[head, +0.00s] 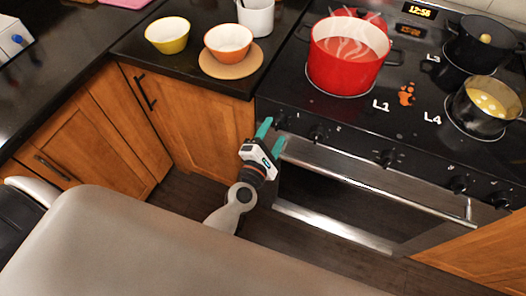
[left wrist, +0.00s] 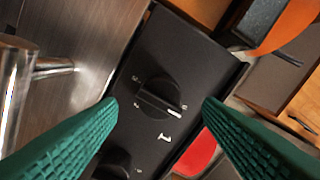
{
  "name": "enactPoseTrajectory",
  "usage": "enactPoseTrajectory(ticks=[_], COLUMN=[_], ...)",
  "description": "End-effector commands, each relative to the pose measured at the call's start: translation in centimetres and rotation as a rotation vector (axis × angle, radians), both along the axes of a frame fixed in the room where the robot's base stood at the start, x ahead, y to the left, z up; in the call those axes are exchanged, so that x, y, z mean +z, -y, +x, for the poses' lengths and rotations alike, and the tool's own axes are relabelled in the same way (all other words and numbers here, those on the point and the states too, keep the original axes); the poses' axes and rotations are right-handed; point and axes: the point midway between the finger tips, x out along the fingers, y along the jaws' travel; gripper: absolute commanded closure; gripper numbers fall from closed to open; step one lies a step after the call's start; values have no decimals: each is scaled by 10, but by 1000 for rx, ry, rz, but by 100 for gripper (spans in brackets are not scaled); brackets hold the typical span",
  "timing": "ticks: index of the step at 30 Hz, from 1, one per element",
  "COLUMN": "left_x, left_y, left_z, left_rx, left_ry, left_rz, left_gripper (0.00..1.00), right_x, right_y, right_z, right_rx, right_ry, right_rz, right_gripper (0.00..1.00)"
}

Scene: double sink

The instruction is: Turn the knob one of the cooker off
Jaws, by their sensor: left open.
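The cooker (head: 345,158) has a black front panel with a row of black knobs above a steel oven handle. Knob one (left wrist: 160,98) is a round black knob with a pale pointer line, beside a white "1" on the panel in the left wrist view. In the head view the leftmost knob (head: 281,122) is at the panel's left end, right by my fingertips. My left gripper (head: 272,138) is open, with its two teal fingers (left wrist: 160,104) pointing at the panel on either side of knob one. Nothing is held between them. My right gripper is not in view.
The oven handle (head: 375,183) runs just right of my left gripper. A steaming red pot (head: 345,70) stands on the hob, with two dark pots (head: 484,106) at the right. Bowls (head: 228,42) stand on the left counter. A second knob (left wrist: 112,165) shows below knob one.

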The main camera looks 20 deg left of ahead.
Motion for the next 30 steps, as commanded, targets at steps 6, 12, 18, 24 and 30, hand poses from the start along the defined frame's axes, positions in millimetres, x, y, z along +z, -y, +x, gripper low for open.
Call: enactPoseTrajectory(ticks=[6,12,18,24,30], left_x=[-4,-3,0,0,0], left_y=[-2,-3,-3,-3,-3], left_z=[-50,-80,-90,-90,-90], left_rx=[-1,-1,0,0,0], left_ry=[-4,-2,0,0,0], left_rz=[1,1,0,0,0], left_gripper=[40,40,40,40,40], right_x=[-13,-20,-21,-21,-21], right_y=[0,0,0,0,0], right_z=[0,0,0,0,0], right_rx=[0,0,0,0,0], right_ry=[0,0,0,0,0], right_rz=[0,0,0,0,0], right_gripper=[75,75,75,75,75])
